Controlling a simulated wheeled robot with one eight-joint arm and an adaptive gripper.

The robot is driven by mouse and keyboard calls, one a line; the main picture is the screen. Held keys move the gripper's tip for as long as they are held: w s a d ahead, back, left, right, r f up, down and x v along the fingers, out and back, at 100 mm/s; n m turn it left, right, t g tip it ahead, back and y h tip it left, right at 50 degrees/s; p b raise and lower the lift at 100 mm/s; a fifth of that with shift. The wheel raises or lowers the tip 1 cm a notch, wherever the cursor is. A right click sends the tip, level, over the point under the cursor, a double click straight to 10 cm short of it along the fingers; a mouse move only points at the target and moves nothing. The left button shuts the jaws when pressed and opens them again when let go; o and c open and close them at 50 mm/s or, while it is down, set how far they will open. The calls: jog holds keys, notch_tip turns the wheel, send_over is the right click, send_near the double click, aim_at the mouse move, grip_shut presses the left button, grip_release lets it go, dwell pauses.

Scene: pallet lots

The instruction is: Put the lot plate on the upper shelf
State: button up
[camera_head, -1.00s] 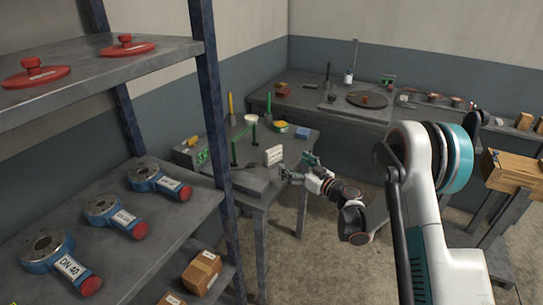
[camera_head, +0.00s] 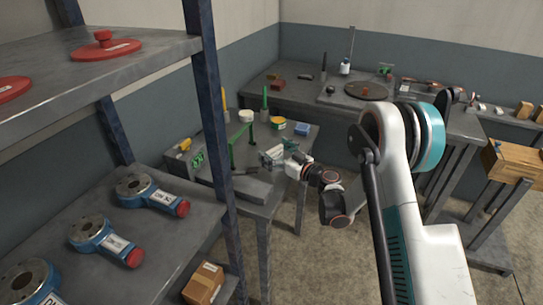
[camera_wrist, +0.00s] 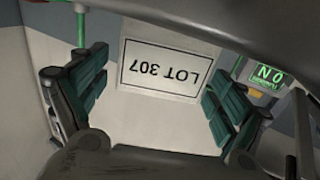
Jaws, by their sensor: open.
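The lot plate (camera_wrist: 160,72) is white with a black-framed "LOT 307" label, upside down in the wrist view. My gripper (camera_wrist: 158,98) is open, with one teal finger pad on each side of the plate. Contact cannot be told. The upper shelf (camera_head: 50,76) of the rack at the left carries red round lids (camera_head: 106,49).
The lower shelf (camera_head: 165,235) holds several blue flanged parts (camera_head: 135,188) with red ends. The rack's blue upright (camera_head: 208,110) stands between shelf and bench.

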jog(key=shift+d, duration=0.1)
jog(key=c, duration=1.3)
jog(key=shift+r, duration=0.1)
